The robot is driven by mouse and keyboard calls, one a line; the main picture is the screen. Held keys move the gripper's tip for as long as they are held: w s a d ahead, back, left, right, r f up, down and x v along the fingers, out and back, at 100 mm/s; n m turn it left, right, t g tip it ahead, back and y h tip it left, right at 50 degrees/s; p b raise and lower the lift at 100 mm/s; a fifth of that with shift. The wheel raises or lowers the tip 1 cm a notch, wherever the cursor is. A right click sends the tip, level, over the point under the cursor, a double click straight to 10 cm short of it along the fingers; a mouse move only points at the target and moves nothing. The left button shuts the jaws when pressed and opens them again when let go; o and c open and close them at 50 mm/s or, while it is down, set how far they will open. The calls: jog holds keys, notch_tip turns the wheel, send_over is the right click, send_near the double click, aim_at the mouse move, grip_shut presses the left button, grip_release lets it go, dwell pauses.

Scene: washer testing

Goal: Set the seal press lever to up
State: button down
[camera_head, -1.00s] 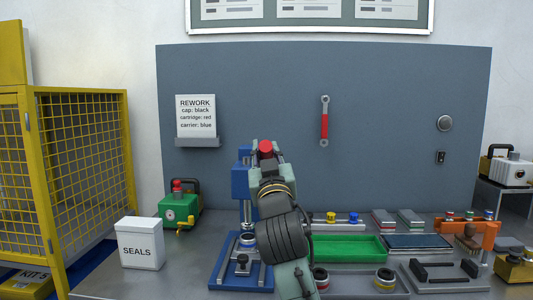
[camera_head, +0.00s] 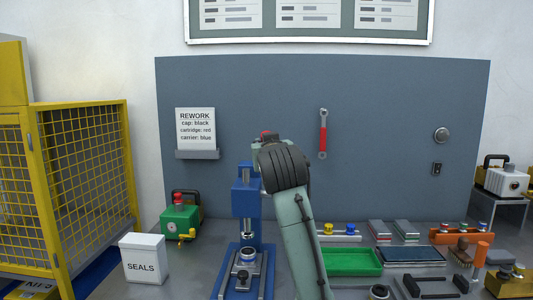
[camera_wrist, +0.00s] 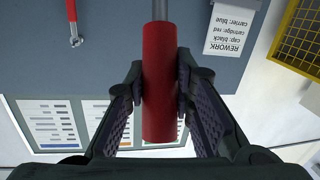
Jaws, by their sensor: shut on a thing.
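The blue seal press (camera_head: 247,201) stands on the bench left of centre in the head view. Its lever's red handle (camera_wrist: 160,112) fills the middle of the wrist view, with a grey rod (camera_wrist: 160,10) running out of the top of the picture. My gripper (camera_wrist: 160,78) is shut on this red handle, one finger on each side. In the head view only a little of the red handle (camera_head: 268,133) shows above the press. My arm hides most of my gripper and the lever there.
A white SEALS box (camera_head: 144,259) and a green machine (camera_head: 181,219) stand left of the press. A green tray (camera_head: 350,262) lies right of my arm. A yellow cage (camera_head: 80,170) is at the far left. The grey backboard (camera_head: 380,110) is behind the press.

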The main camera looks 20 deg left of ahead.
jog(key=shift+w+a+r+g, duration=0.15)
jog(key=shift+w+r+g, duration=0.35)
jog(key=shift+w, duration=0.1)
jog(key=shift+r, duration=0.1)
jog(key=c, duration=1.3)
grip_release()
jog(key=shift+w, duration=0.15)
jog(key=shift+c, duration=0.2)
jog(key=v, duration=1.2)
jog(key=shift+a, duration=0.15)
jog(key=shift+a, duration=0.1)
